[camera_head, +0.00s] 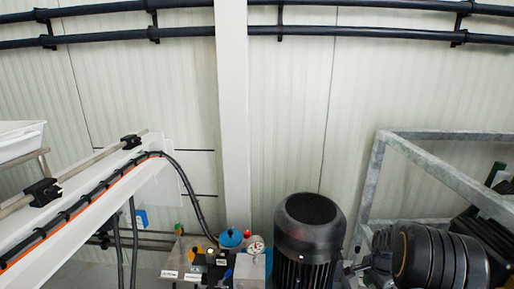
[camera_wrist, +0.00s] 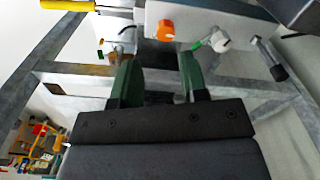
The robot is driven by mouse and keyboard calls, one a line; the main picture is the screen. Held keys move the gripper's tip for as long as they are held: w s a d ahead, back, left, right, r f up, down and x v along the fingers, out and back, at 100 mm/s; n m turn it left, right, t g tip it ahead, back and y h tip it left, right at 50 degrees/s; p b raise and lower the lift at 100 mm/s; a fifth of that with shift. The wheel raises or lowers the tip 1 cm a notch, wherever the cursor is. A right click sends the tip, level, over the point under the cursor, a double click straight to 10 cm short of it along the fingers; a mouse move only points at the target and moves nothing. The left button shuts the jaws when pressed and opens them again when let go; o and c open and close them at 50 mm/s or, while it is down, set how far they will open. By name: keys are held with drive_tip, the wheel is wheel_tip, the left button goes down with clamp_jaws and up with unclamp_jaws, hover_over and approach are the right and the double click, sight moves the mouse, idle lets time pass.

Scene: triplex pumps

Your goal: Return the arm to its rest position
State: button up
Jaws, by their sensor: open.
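My gripper (camera_wrist: 157,62) shows in the wrist view with its two green fingers spread apart. Nothing is visible between the fingers. Pump fittings lie beyond the fingertips: an orange part (camera_wrist: 165,30) on a white block and a pale valve with a green piece (camera_wrist: 215,41). I cannot tell the distance to them. In the head view, a dark rounded body with a ribbed surface (camera_head: 440,255) fills the lower right. I cannot tell whether it is part of my arm.
A grey metal frame (camera_head: 440,170) stands at the right in the head view. A black motor (camera_head: 308,240) is upright at the lower middle, beside gauges and fittings (camera_head: 255,245). A white beam with cables (camera_head: 90,205) slopes on the left. Black pipes (camera_head: 380,33) cross the wall.

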drive_tip(key=s+a+r+n+t+p, duration=0.1)
drive_tip(key=s+a+r+n+p, duration=0.4)
drive_tip(key=r, duration=0.7)
drive_tip(key=s+a+r+n+t+p, duration=0.1)
drive_tip(key=s+a+r+n+p, duration=0.4)
drive_tip(key=r, duration=0.7)
drive_tip(key=s+a+r+n+t+p, duration=0.1)
drive_tip(key=s+a+r+n+p, duration=0.4)
drive_tip(key=a+r+p, duration=0.3)
drive_tip(key=s+a+r, duration=0.1)
drive_tip(key=a+r, duration=0.2)
drive_tip(key=r, duration=0.2)
drive_tip(key=shift+a+t+p, duration=0.25)
drive_tip(key=shift+t+p, duration=0.05)
drive_tip(key=shift+p, duration=0.1)
drive_tip(key=shift+s+d, duration=0.1)
